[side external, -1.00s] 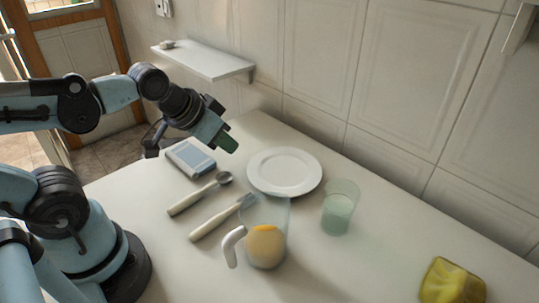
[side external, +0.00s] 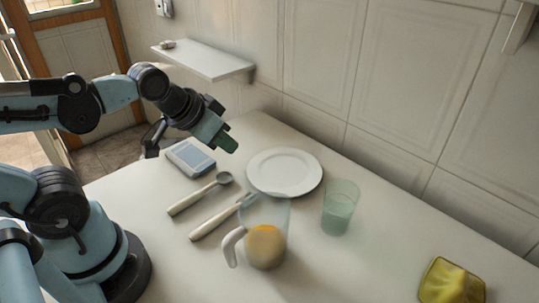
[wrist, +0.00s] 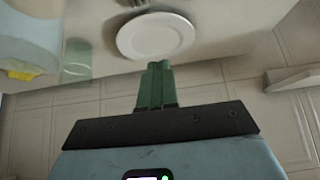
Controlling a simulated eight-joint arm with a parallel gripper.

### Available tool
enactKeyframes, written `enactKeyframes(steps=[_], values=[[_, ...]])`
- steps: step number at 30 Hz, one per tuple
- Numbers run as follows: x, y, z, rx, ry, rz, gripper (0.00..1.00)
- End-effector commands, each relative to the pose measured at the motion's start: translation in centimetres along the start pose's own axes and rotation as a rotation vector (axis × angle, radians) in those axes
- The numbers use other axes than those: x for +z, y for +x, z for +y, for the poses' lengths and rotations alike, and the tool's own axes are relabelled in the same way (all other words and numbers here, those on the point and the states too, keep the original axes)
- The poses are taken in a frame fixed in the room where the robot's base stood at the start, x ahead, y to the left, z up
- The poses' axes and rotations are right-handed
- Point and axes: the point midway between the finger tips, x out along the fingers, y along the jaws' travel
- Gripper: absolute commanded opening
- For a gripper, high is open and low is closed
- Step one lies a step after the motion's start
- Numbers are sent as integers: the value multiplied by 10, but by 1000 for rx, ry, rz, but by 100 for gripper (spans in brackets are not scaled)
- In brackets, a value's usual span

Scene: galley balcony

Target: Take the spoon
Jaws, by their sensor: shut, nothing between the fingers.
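The spoon (side external: 194,195) lies on the white table, with a pale handle at the lower left and a grey bowl at the upper right. My gripper (side external: 229,146) is above the table, beyond the spoon's bowl end, near the scale-like device. Its green fingers are closed together and empty in the wrist view (wrist: 157,68). The gripper is apart from the spoon. I cannot make out the spoon in the wrist view.
A fork (side external: 217,221) lies beside the spoon, its tines near a clear jug (side external: 279,215) with orange contents. A white plate (side external: 285,190), a green glass (side external: 340,208), a grey device (side external: 190,157) and a yellow object (side external: 450,283) are also on the table. A wall shelf (side external: 203,61) is behind.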

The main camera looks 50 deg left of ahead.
Motion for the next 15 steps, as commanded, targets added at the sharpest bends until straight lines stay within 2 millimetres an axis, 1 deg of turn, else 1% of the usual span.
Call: enactKeyframes(steps=[11, 12, 14, 15], values=[[0, 0, 0, 0, 0, 0, 0], [0, 0, 0, 0, 0, 0, 3], [0, 0, 0, 0, 0, 0, 12], [0, 0, 0, 0, 0, 0, 18]])
